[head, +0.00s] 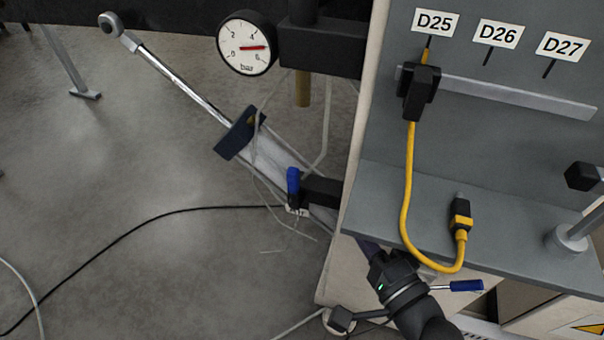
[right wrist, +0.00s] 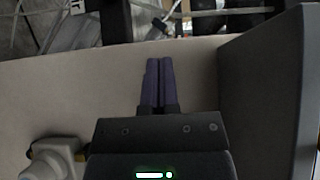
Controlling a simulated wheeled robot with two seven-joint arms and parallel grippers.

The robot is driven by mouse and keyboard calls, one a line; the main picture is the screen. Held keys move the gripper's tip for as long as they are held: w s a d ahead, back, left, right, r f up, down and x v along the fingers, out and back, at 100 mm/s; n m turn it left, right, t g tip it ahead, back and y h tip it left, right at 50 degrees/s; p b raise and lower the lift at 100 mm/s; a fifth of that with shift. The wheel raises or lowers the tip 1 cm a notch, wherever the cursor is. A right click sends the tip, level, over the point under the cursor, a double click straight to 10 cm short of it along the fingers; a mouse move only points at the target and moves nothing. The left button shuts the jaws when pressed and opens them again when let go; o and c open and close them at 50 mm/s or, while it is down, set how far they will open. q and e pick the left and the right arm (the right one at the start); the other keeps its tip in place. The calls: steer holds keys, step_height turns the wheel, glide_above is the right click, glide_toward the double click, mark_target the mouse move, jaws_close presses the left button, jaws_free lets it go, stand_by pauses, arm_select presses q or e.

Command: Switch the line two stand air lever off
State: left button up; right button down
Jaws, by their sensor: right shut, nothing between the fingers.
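A blue lever (head: 293,186) stands upright on a dark fitting beside the roll stand's pale bar, left of the grey panel; I take it for the air lever, but no line label shows on it. My right gripper (head: 369,246) is below and to the right of it, apart from it, under the grey shelf's front edge. In the right wrist view its two dark purple fingers (right wrist: 159,82) are together and empty, in front of a beige surface. My left gripper is not in view.
A round gauge (head: 246,44) has its red needle between 4 and 6. A yellow cable (head: 407,190) hangs from the D25 plug (head: 418,92) to a connector on the grey shelf (head: 385,200). A blue-handled rod (head: 460,286) is right of my wrist. Floor at left is mostly open, with loose cables.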

mark_target(295, 187)
arm_select(q)
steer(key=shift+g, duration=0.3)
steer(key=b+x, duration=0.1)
steer(key=b, duration=0.1)
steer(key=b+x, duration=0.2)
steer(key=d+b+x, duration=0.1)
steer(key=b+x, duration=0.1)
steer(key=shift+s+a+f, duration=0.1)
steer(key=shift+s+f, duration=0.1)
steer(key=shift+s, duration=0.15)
arm_select(e)
steer(key=x, duration=0.4)
steer(key=s+a+x, duration=0.1)
steer(key=x, duration=0.3)
steer(key=a+x, duration=0.1)
steer(key=x, duration=0.3)
steer(key=shift+w+a+r, duration=0.1)
steer(key=shift+w+a, duration=0.1)
steer(key=shift+a, duration=0.25)
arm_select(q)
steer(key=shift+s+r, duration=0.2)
